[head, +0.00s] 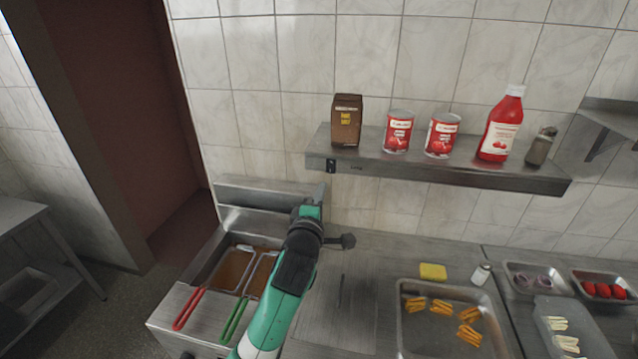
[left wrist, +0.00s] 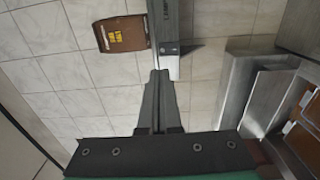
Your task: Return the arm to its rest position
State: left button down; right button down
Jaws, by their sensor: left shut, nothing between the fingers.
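My left arm (head: 275,300), green and black, reaches up from the bottom of the head view, in front of the fryer and counter. My left gripper (head: 322,190) points up toward the wall, below the left end of the shelf. In the left wrist view its two fingers (left wrist: 159,76) are together, with nothing between them. The fingertips appear in front of the shelf's end in that view; I cannot tell the exact gap. My right gripper is not in view.
The steel shelf (head: 460,178) holds a brown box (head: 346,120), two red cans, a red bottle (head: 501,125) and a shaker. Below are the fryer (head: 205,257) with red and green basket handles, and a tray (head: 405,335) of fries. A yellow sponge (head: 433,271) lies behind the tray.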

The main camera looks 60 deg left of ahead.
pick_arm(q)
jog(key=shift+v, duration=0.9)
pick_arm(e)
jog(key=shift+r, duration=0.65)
